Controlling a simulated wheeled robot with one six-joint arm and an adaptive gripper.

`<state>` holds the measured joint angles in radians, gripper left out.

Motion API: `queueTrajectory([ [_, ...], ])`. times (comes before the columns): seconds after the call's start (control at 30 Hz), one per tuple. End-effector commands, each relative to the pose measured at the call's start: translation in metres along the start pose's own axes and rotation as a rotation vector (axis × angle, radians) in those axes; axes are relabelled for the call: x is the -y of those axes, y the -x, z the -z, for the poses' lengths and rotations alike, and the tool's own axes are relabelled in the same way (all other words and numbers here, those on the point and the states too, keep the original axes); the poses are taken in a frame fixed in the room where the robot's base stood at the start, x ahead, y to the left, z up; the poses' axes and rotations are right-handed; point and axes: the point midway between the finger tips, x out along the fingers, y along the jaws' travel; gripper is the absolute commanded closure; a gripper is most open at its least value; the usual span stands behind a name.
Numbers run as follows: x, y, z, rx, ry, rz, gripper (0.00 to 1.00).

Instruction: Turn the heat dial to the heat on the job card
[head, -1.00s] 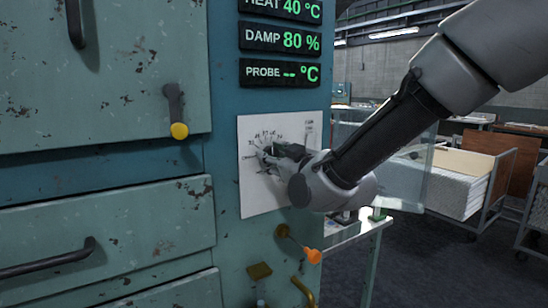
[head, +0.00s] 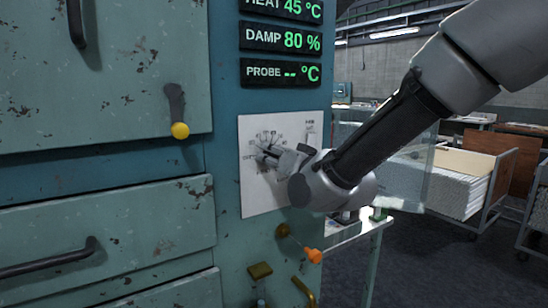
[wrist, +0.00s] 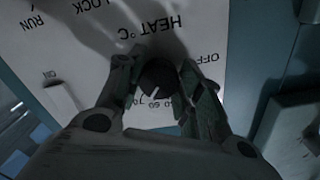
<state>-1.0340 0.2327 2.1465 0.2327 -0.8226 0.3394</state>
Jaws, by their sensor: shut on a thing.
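The heat dial (wrist: 156,77) is a dark round knob with a pale mark, on a white panel printed HEAT °C with OFF and a number scale. My gripper (wrist: 158,90) has a finger on either side of the dial and is shut on it. I see no job card in either view.
Below the heat display, the damp display (head: 282,40) reads 80 % and the probe display (head: 281,73) shows dashes. A yellow-knobbed lever (head: 178,115) is left of the panel. An orange-knobbed lever (head: 313,256) is below it.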

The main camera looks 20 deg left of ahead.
Motion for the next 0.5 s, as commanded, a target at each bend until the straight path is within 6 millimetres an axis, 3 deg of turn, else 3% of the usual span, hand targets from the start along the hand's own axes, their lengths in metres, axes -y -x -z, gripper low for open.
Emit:
queueTrajectory([
  [0.5,-0.0006,0.0004,-0.0011,0.002,-0.091,-0.002,0.88],
])
